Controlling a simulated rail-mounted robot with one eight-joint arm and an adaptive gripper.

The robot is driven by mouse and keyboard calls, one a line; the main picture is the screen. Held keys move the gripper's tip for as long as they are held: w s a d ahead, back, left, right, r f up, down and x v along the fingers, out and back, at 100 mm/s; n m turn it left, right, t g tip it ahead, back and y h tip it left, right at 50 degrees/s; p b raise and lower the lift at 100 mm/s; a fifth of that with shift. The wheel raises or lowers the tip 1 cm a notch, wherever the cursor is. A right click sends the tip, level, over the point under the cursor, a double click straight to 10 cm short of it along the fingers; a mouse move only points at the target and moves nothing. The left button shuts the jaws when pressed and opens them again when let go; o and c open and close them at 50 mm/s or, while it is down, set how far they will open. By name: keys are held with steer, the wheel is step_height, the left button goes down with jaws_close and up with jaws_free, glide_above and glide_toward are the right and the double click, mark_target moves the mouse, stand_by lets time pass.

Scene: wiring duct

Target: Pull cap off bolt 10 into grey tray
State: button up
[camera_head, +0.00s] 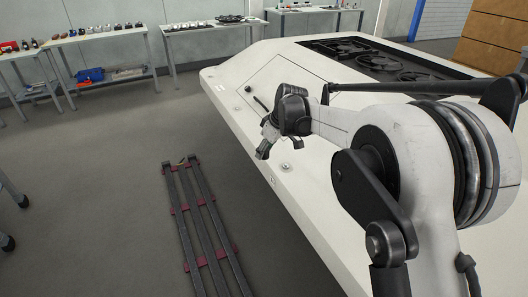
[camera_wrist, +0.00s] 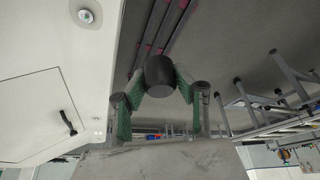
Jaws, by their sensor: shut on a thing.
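My gripper (camera_wrist: 160,88) is shut on a black round cap (camera_wrist: 159,72), held between its green-padded fingers in the wrist view. In the head view my gripper (camera_head: 266,142) is small and dark, beside the edge of the large white housing (camera_head: 225,85); the cap cannot be made out clearly there. A bare round bolt fitting (camera_head: 285,167) shows on the housing just right of my gripper. A similar round fitting (camera_wrist: 86,15) shows at the top left of the wrist view, apart from the cap. No bolt number is readable. I cannot pick out the grey tray for certain.
The housing carries dark fans (camera_head: 350,47) and a panel with a black handle (camera_wrist: 67,122). Long dark rails with red crosspieces (camera_head: 205,225) lie on the floor. Tables with small parts (camera_head: 95,36) and a blue bin (camera_head: 90,75) stand at the back. The floor between is clear.

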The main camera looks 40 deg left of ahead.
steer(key=shift+r+p, duration=0.8)
steer(key=shift+r, duration=1.15)
